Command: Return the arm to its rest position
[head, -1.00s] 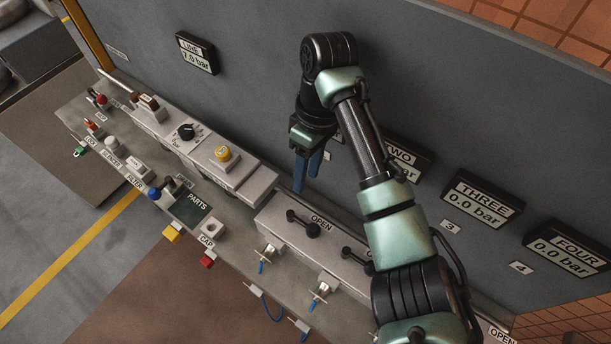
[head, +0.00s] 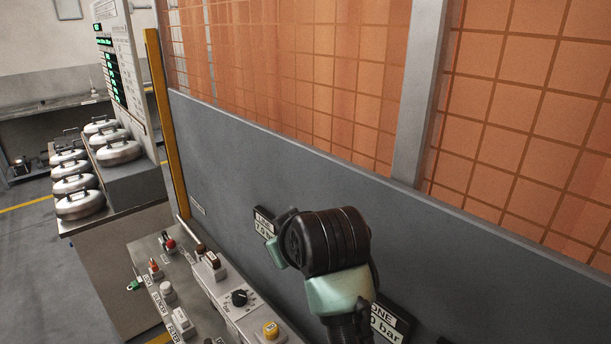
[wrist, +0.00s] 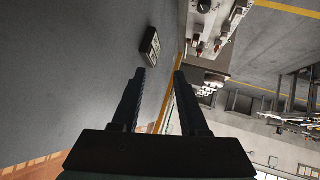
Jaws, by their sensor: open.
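My gripper (wrist: 155,98) shows in the wrist view with its two dark fingers apart and nothing between them. It points along the grey wall panel (wrist: 70,70), and no finger touches anything that I can see. In the head view my arm rises from the bottom edge in front of the grey panel (head: 460,240). Its dark joint covers part of the panel and the gauges, and my gripper's fingers are hidden there.
The control bench (head: 205,300) with knobs and buttons runs along the panel at lower left. The LINE gauge (head: 264,224) is close beside my arm. A yellow post (head: 166,120), several round metal pots (head: 118,152) and an orange mesh screen (head: 300,70) stand beyond.

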